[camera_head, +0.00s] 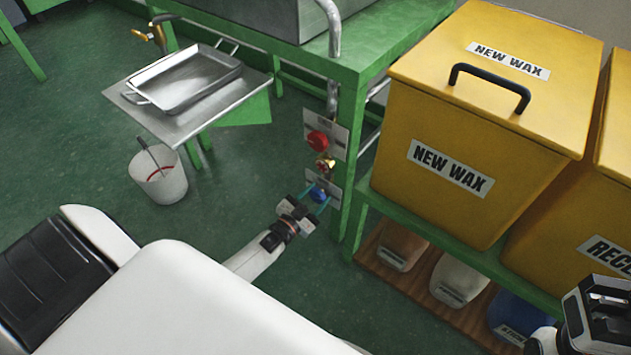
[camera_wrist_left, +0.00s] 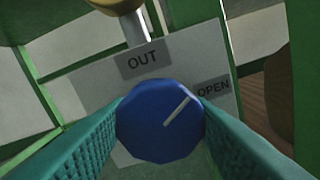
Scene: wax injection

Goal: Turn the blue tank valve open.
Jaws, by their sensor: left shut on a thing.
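The blue tank valve (camera_head: 317,193) is a faceted knob on a small plate at the lower part of the green frame. In the left wrist view the blue knob (camera_wrist_left: 160,121) fills the middle, and its white line points up and to the right, toward the OPEN label (camera_wrist_left: 213,87). My left gripper (camera_head: 318,203) is shut on the knob, with a teal finger on each side of it. An OUT label (camera_wrist_left: 143,59) sits above the knob. My right gripper (camera_head: 605,318) is at the lower right, away from the valve; its fingers are not clear.
A red knob (camera_head: 317,140) and a brass fitting (camera_head: 325,165) sit just above the blue valve. Yellow NEW WAX bin (camera_head: 455,135) stands on the green rack at right. A metal tray (camera_head: 190,80) and a white bucket (camera_head: 160,180) are at left.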

